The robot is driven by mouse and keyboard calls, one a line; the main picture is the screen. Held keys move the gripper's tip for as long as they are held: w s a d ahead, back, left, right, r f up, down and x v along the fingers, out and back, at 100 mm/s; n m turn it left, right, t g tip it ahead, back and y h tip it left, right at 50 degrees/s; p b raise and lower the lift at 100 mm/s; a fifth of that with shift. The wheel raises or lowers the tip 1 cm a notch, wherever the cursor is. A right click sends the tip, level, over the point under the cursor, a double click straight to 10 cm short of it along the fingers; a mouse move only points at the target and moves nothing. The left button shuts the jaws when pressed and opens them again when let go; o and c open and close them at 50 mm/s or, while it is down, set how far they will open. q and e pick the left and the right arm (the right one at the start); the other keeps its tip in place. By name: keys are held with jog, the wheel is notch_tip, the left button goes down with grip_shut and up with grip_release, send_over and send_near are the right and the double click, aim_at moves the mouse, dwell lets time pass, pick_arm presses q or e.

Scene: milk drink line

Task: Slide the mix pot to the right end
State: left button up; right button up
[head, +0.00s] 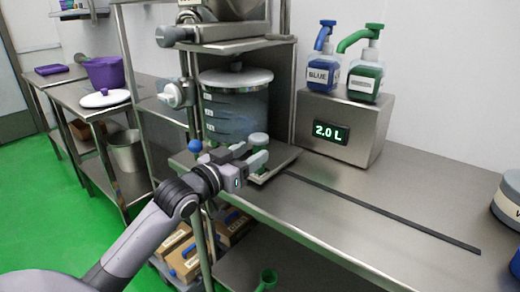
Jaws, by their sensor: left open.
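The mix pot (236,112) appears to be the large clear tub with a white lid and small white labels, standing at the left end of the steel bench under the steel dispenser frame. It looks upright on a steel plate (286,159). My left gripper (260,150) is open, low in front of the pot's lower right side. I cannot tell whether its fingers touch the pot, and they hide part of its base. My right gripper is not in view.
A dark strip (380,210) runs along the bench to the right. Behind it, a steel box (363,133) reading 2.0 L carries a blue pump bottle (322,72) and a green one (365,78). A tub (508,200) stands at the right edge. The middle bench is clear.

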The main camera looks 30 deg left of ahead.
aim_at(256, 151)
pick_arm(q)
jog(key=shift+w+d, duration=0.15)
jog(key=shift+w, duration=1.8)
grip_shut()
